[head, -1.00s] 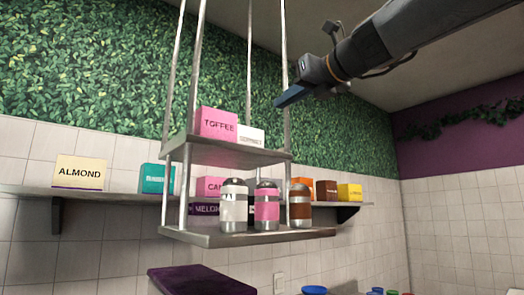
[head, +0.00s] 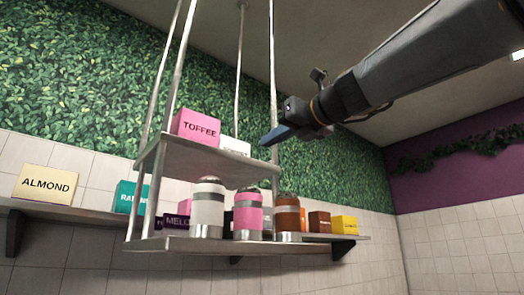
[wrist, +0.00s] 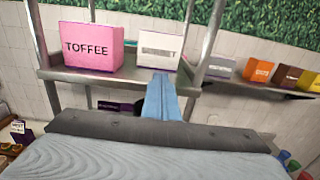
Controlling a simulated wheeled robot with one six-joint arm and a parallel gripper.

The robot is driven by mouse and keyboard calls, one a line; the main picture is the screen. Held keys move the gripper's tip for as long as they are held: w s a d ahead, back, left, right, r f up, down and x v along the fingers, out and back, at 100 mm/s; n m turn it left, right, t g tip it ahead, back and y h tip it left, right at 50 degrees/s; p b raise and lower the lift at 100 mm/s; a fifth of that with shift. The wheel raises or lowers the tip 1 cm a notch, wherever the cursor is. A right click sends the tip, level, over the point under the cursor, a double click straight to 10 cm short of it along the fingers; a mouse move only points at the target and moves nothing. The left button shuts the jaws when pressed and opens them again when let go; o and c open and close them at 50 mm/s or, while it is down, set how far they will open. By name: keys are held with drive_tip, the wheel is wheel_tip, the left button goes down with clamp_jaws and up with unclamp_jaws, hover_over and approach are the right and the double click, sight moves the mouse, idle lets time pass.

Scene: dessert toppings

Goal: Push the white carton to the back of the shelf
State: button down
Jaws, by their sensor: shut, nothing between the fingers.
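The white carton (head: 236,146) stands on the upper level of the hanging shelf (head: 215,161), just right of the pink TOFFEE box (head: 196,127). In the wrist view the carton (wrist: 160,44) is right of the TOFFEE box (wrist: 94,47), and its printed label is too faint to read. My gripper (head: 268,141) is shut and empty. Its blue fingers (wrist: 160,98) point at the carton's lower front from the near side. The fingertips cover the carton's lower edge in the wrist view, so I cannot tell whether they touch it.
Metal posts (head: 274,85) hold the shelf at its corners. Several shakers (head: 248,215) stand on the lower level. A wall shelf behind holds more boxes, among them ALMOND (head: 45,184) and a yellow one (head: 344,224). A green leafy wall (head: 80,80) is behind.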

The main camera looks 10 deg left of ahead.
drive_tip(key=p+x, duration=0.4)
drive_tip(key=x, duration=0.8)
drive_tip(key=shift+w+a, duration=0.25)
drive_tip(key=shift+a, duration=0.1)
drive_tip(key=shift+w, duration=0.1)
